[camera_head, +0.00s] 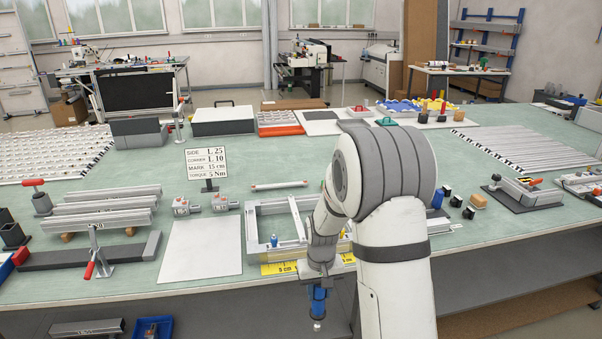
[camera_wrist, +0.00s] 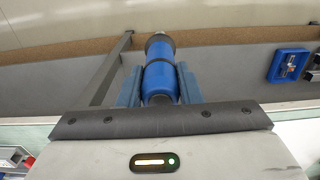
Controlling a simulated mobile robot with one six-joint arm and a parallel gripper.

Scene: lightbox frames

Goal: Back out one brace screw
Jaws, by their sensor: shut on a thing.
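My gripper (camera_head: 318,284) hangs in front of the bench's front edge, pointing down. It is shut on a blue cylindrical tool (camera_head: 319,303) with a grey tip. In the wrist view, the blue tool (camera_wrist: 160,75) sits between the two blue fingers of my gripper (camera_wrist: 158,88). A light metal frame (camera_head: 262,228) lies on the bench just behind my gripper, with a light bar (camera_head: 297,219) across it. A small blue piece (camera_head: 274,240) stands inside the frame. My arm hides the frame's right part. The brace screws are too small to make out.
A yellow ruler strip (camera_head: 280,268) lies along the bench edge before the frame. A sign (camera_head: 206,161), a white sheet (camera_head: 201,250) and stacked metal profiles (camera_head: 100,208) are to the left.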

